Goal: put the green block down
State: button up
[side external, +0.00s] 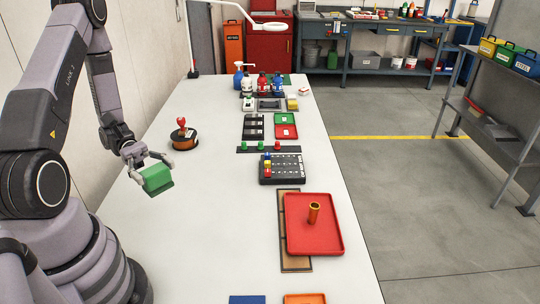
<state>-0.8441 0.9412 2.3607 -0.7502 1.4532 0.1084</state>
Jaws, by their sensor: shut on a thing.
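The green block (157,179) is at the left side of the white table, in the side external view. My gripper (152,164) is shut on it, with the fingers at its upper part. The block is slightly tilted. I cannot tell for sure whether its underside touches the table or hangs a little above it.
The white table (220,225) is bare between.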

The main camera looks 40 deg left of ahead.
jog(key=s+m+g+y, duration=0.5)
jog(key=s+m+g, duration=0.4)
jog(key=g, duration=0.4)
jog(key=s+a+m+g+y, duration=0.2)
jog(key=a+m+g+y, duration=0.3)
jog(key=a+m+y, duration=0.55)
jog(key=w+a+f+m+t+y, duration=0.1)
jog(key=w+a+m+t+y, duration=0.2)
jog(key=w+m+t+y, duration=0.45)
jog(key=w+a+f+m+t+y, duration=0.1)
jog(key=w+a+m+t+y, duration=0.35)
jog(key=w+y, duration=0.55)
jog(key=shift+g+y, duration=0.7)
jog(key=shift+y, duration=0.1)
jog(key=w+a+f, duration=0.2)
jog(key=f, duration=0.2)
jog(key=w+a+f, duration=0.3)
jog(key=f, duration=0.2)
jog(key=w+a+f, duration=0.3)
jog(key=f, duration=0.2)
jog(key=shift+a+f, duration=0.1)
jog(key=shift+a, duration=0.05)
jog(key=shift+w+f, duration=0.2)
jog(key=shift+f, duration=1.5)
